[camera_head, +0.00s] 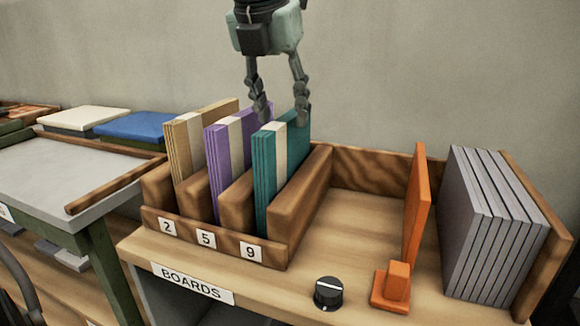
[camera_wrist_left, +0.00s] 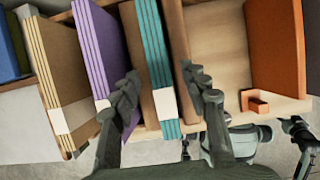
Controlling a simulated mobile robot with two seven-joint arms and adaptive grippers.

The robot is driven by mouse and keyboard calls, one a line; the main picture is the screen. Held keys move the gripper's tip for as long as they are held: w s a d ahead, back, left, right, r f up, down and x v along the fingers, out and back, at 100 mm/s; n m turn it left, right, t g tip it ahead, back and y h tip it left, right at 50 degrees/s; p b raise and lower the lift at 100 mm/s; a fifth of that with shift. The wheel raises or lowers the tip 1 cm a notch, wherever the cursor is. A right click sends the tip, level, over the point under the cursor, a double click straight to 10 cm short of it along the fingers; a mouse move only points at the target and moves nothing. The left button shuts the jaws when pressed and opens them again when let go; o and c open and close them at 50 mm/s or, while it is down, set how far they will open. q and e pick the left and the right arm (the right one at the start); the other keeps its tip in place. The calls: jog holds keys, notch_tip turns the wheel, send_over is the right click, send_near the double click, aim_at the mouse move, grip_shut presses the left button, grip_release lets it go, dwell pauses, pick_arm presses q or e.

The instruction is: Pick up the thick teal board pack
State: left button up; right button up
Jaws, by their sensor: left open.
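The thick teal board pack (camera_head: 269,175) stands upright in the slot marked 9 of a wooden rack, with a pale band around it. My left gripper (camera_head: 281,115) is open above its back upper part, fingers pointing down. In the left wrist view the teal pack (camera_wrist_left: 154,60) lies between the two spread fingers of my left gripper (camera_wrist_left: 163,92), with a gap on each side. The purple pack (camera_head: 220,165) stands in slot 5 and the tan pack (camera_head: 183,155) in slot 2.
An orange upright divider (camera_head: 415,205) and several grey boards (camera_head: 490,225) stand to the right. A black knob (camera_head: 328,293) sits near the front edge. Bare shelf lies between the rack and the divider. A grey-topped table (camera_head: 70,175) is at the left.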

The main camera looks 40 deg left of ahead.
aim_at(284, 119)
pick_arm(q)
jog(key=x, duration=0.4)
jog(key=shift+w+a+f, duration=0.1)
jog(key=shift+w+f, duration=0.1)
jog(key=shift+f, duration=0.1)
jog(key=shift+w+f, duration=0.1)
jog(key=shift+f, duration=0.05)
pick_arm(e)
jog(key=shift+w+a+f, duration=0.1)
jog(key=shift+w+f, duration=0.25)
jog(key=shift+f, duration=0.1)
pick_arm(q)
jog(key=shift+f+b, duration=0.25)
jog(key=shift+b, duration=0.1)
pick_arm(e)
jog(key=shift+s+f, duration=0.15)
jog(key=shift+f, duration=0.4)
pick_arm(q)
grip_shut()
jog(key=shift+r, duration=0.1)
